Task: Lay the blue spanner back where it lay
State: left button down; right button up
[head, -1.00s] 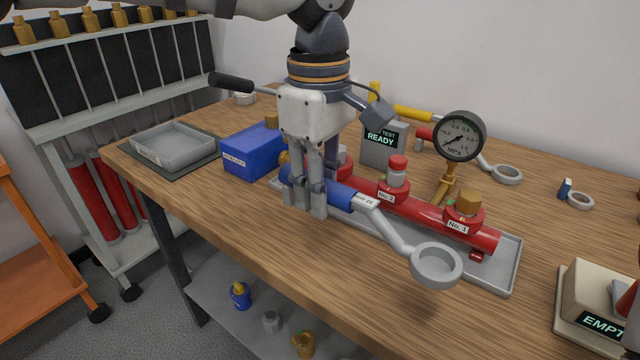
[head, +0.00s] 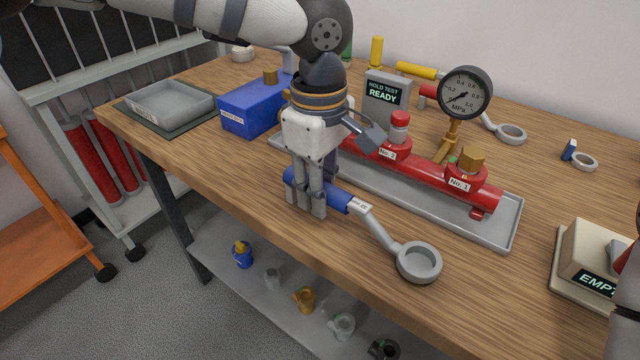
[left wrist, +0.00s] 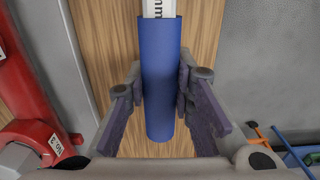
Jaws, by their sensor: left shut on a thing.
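The blue spanner has a blue grip (head: 334,198) and a grey shaft ending in a ring head that points to the lower right in the head view. My left gripper (head: 309,205) is shut on the blue grip, near the front edge of the wooden bench (head: 250,210). In the left wrist view the grip (left wrist: 160,80) lies between the two fingers (left wrist: 160,105). Whether the spanner touches the bench top is hard to tell.
Behind the spanner, a red pipe (head: 425,174) with No. 1 and No. 2 valves and a gauge (head: 466,92) stands in a grey tray (head: 510,228). A blue box (head: 245,108) and a shallow grey tray (head: 170,112) are left. A beige EMPTY unit (head: 580,262) is right.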

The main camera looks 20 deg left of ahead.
pick_arm(q)
jog(key=shift+f, duration=0.4)
jog(key=c, duration=1.3)
grip_release()
